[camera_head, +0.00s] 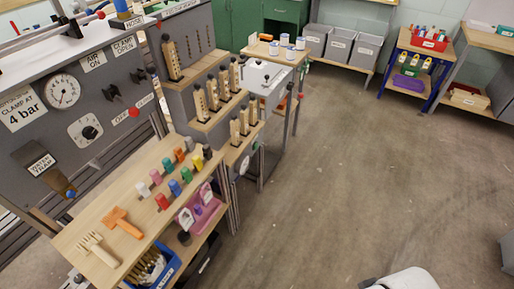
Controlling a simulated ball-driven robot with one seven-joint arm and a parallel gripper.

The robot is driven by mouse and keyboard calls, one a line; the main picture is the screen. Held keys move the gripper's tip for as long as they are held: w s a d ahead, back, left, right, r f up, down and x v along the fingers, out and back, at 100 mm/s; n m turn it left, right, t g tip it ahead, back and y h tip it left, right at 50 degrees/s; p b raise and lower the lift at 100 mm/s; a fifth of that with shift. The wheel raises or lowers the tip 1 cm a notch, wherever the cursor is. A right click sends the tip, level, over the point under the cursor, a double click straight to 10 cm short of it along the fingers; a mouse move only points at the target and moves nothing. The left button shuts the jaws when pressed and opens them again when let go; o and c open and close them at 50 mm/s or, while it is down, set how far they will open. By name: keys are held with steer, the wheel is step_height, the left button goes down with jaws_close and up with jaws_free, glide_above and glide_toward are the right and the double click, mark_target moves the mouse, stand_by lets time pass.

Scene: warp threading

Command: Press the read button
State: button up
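I cannot make out a button labelled as read anywhere in this view. A grey control panel (45,125) at the left carries a round dial gauge (62,91), a black knob on a white plate (86,131), and small switches under "AIR ON" and "CLAMP OPEN" labels. A small red spot (134,111) shows near the panel's right side; its label is too small to read. A white box-like unit (265,77) stands past the wooden racks; its face is too small to read for buttons. My gripper is not in view.
A wooden shelf (140,205) in front of the panel holds several coloured spools, an orange tool (123,222) and a pale comb (98,248). A blue bin (153,268) sits below. A white rounded shape (405,281) shows at bottom right. The brown floor (335,170) is largely clear.

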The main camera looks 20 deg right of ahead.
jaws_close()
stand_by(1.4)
